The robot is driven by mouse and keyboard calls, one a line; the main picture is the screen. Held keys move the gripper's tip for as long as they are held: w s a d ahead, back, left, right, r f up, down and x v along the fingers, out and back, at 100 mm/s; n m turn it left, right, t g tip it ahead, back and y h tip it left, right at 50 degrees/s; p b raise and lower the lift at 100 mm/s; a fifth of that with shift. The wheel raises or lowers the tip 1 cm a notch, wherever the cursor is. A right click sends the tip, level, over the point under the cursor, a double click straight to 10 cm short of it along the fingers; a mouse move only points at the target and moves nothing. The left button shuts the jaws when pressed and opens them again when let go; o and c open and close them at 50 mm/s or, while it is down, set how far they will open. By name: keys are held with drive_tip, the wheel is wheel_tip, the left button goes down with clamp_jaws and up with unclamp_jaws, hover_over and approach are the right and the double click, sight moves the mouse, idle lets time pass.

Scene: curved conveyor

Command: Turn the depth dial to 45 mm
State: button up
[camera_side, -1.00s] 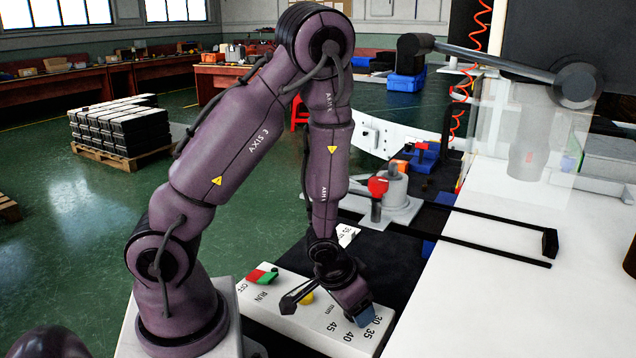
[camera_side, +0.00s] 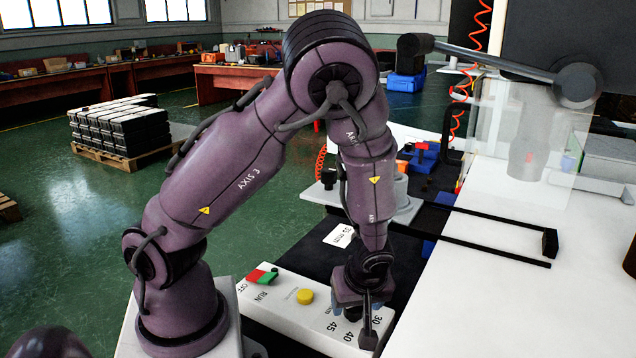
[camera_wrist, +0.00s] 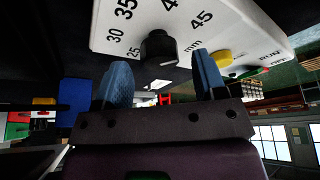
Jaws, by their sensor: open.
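The depth dial (camera_wrist: 158,47) is a black knob on a white panel (camera_wrist: 110,12) printed with 25, 30, 35, 40 and 45 mm. Which number it points at cannot be told. My gripper (camera_wrist: 163,76) is open, with its two blue fingers apart and nothing between them. In the wrist view the dial shows just beyond the fingertips, between their lines. In the side view my gripper (camera_side: 362,312) is over the number end of the panel (camera_side: 285,313) and hides the dial.
A yellow button (camera_side: 305,297) and a red and green OFF/RUN switch (camera_side: 262,276) sit on the same panel. A white card (camera_side: 340,236) reading "35 mm" lies on the dark surface behind. A white table (camera_side: 500,290) is at right.

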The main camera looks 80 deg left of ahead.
drive_tip(key=s+d+r+m+g+h, duration=0.1)
drive_tip(key=s+d+r+m+h, duration=0.35)
drive_tip(key=d+r+m, duration=0.75)
drive_tip(key=s+a+r+m+t, duration=0.2)
drive_tip(key=a+r+t, duration=0.1)
drive_tip(key=r, duration=0.4)
drive_tip(key=s+a+r+m+t, duration=0.2)
drive_tip(key=a+r+m+t, duration=0.1)
drive_tip(key=r, duration=0.4)
drive_tip(key=shift+a+r, duration=0.15)
drive_tip(key=shift+r, duration=0.15)
drive_tip(key=shift+a, duration=0.1)
